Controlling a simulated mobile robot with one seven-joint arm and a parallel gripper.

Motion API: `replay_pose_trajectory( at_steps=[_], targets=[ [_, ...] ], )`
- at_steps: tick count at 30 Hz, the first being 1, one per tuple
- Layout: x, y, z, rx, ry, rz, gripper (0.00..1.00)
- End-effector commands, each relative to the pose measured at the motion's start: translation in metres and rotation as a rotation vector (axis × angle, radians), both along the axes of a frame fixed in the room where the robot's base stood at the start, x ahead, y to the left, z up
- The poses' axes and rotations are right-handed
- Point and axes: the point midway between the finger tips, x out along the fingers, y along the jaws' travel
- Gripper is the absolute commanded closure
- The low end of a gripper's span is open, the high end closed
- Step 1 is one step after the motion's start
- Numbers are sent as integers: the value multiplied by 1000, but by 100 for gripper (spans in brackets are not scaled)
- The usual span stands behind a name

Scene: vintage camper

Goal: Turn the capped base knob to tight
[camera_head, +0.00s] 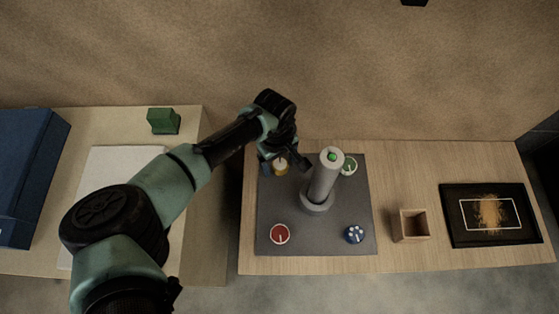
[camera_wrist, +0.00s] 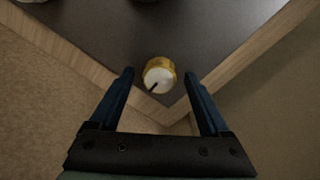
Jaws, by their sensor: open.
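A yellow knob with a white top and a black pointer line (camera_wrist: 159,78) stands near a corner of the dark grey board (camera_head: 330,238). It shows in the wrist view between my fingertips, with a gap on each side. Its pointer slants toward the lower left there. In the head view the yellow knob (camera_head: 281,168) is partly hidden by my wrist. My gripper (camera_wrist: 159,72) is open and empty, its two blue fingers apart. In the head view my gripper (camera_head: 279,158) is over the board's back left corner. I cannot tell its exact height above the knob.
A grey post with a green-dotted top (camera_head: 322,182) rises beside my gripper. The board also bears a red knob (camera_head: 279,234), a blue knob with white dots (camera_head: 355,234) and a green knob (camera_head: 349,166). A wooden box (camera_head: 411,236) and a black framed panel (camera_head: 464,232) lie right.

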Motion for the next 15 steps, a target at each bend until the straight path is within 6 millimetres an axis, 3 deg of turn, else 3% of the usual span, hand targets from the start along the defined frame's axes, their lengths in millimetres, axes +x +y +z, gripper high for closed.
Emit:
replay_pose_trajectory(
  at_steps=[2, 15],
  targets=[
    [0, 0, 0, 0, 0, 0, 20],
    [0, 0, 0, 0, 0, 0, 97]
  ],
)
